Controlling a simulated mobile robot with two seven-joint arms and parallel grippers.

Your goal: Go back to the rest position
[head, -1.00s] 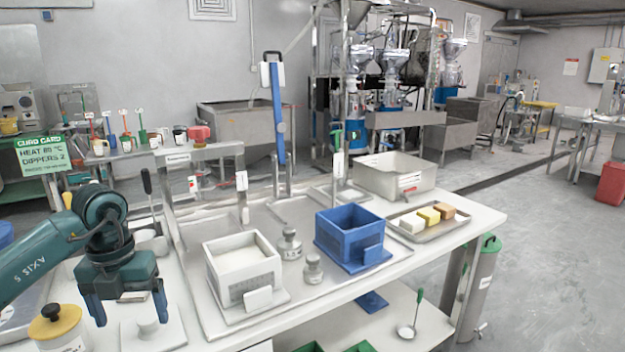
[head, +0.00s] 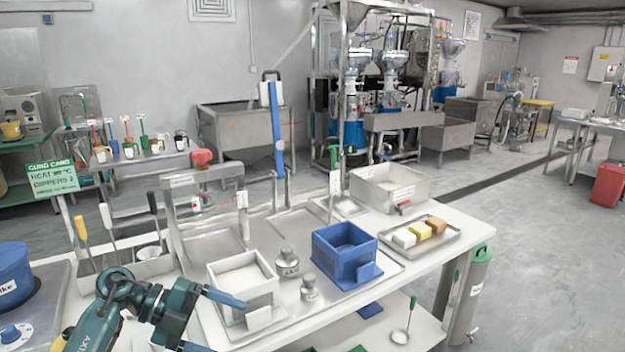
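My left gripper (head: 226,326) is at the bottom left of the head view, at the end of a dark teal arm. Its two blue fingers point right and are spread apart, with nothing seen between them. The upper finger overlaps the lower left part of a white square box (head: 243,278) in the picture; I cannot tell whether they touch. My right gripper is not in view.
A blue box (head: 345,249), metal weights (head: 287,262) and a tray (head: 443,240) with coloured blocks share the white table (head: 462,247). A blue pot (head: 12,275) stands at the left edge. A utensil holder (head: 140,269) is behind my arm.

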